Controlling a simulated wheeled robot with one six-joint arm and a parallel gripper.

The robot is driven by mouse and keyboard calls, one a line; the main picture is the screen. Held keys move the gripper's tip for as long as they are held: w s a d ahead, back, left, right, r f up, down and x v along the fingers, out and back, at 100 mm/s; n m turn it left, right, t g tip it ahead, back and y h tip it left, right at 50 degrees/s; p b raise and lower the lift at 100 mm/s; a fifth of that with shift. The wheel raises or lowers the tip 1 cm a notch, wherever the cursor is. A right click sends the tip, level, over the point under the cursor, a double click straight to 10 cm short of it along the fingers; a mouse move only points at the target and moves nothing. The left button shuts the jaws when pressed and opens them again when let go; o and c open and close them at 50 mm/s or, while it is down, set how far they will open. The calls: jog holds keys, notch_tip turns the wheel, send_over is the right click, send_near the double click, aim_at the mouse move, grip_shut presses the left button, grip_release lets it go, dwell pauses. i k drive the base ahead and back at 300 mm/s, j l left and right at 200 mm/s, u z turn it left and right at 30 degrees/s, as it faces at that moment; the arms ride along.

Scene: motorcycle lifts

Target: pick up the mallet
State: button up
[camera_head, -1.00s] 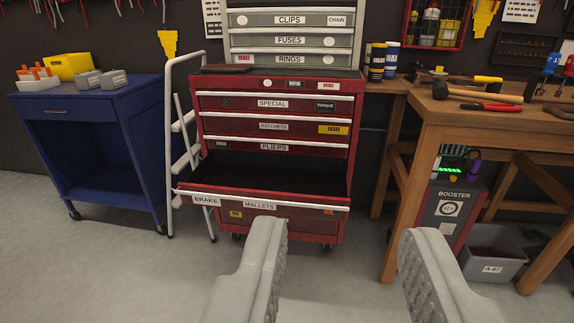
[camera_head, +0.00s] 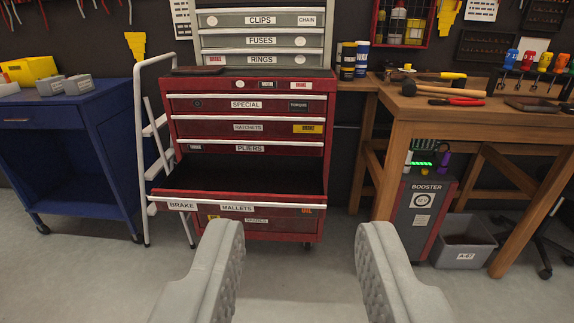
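A mallet with a dark head (camera_head: 409,88) and a pale wooden handle (camera_head: 450,92) lies on top of the wooden workbench (camera_head: 440,112) at the right. Its handle points right, towards the other tools. The drawer labelled MALLETS (camera_head: 237,207) in the red tool cabinet stands pulled out; its inside looks dark, and I cannot make out anything in it. My gripper (camera_head: 298,235) is open and empty, with its two grey fingers wide apart in front of and below the drawer. It is well to the left of the mallet and apart from it.
A red-handled tool (camera_head: 466,101) and a yellow-and-black tool (camera_head: 452,75) lie close to the mallet. A white step ladder (camera_head: 141,150) and blue cart (camera_head: 105,115) stand left. A booster (camera_head: 415,215) and grey bin (camera_head: 464,245) are under the bench. The foreground floor is clear.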

aim_at(410, 87)
jog(key=i+l, duration=0.4)
jog(key=i, duration=0.15)
jog(key=i+l, duration=0.4)
jog(key=i+l+z, duration=0.1)
jog(key=i+l, duration=0.3)
jog(key=i, duration=0.25)
jog(key=i+l, duration=0.4)
jog(key=i, duration=0.15)
